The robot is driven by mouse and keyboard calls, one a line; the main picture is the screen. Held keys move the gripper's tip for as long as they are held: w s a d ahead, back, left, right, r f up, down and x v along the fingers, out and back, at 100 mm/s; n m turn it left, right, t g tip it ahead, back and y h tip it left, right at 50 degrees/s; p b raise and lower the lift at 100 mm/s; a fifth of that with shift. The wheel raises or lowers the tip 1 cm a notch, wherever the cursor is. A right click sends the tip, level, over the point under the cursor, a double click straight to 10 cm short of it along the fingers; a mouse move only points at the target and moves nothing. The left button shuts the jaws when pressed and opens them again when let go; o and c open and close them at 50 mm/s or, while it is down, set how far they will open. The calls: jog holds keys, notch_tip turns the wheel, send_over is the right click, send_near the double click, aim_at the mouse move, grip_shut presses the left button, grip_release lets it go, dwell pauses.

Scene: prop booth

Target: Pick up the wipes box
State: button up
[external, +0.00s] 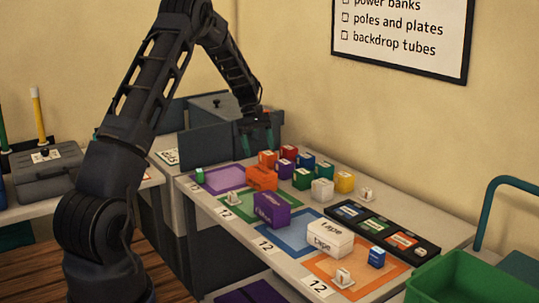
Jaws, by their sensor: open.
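My gripper (257,138) points down at the far end of the table, behind the small boxes, with its jaws open. No box shows between its fingers. I cannot read a wipes label on any box. A larger orange box (262,178) stands on the left of the cluster.
A purple box (271,210) and white tape boxes (329,239) stand on coloured mats nearer the front. A black tray (409,236) lies at the right edge. A green crate (460,285) is at the lower right. Grey panels (206,142) stand behind the table.

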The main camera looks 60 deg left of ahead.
aim_at(261, 170)
jog(key=shift+a+f, duration=0.3)
jog(key=shift+f, duration=0.3)
jog(key=x, duration=0.5)
jog(key=shift+d+f, duration=0.1)
jog(key=shift+f, duration=0.1)
jog(key=x, duration=0.2)
jog(key=s+x, duration=0.1)
jog(key=x, duration=0.1)
jog(key=shift+f, duration=0.25)
jog(key=shift+w+d+f, duration=0.1)
jog(key=shift+f, duration=0.2)
jog(key=shift+f, duration=0.25)
jog(key=c, duration=1.2)
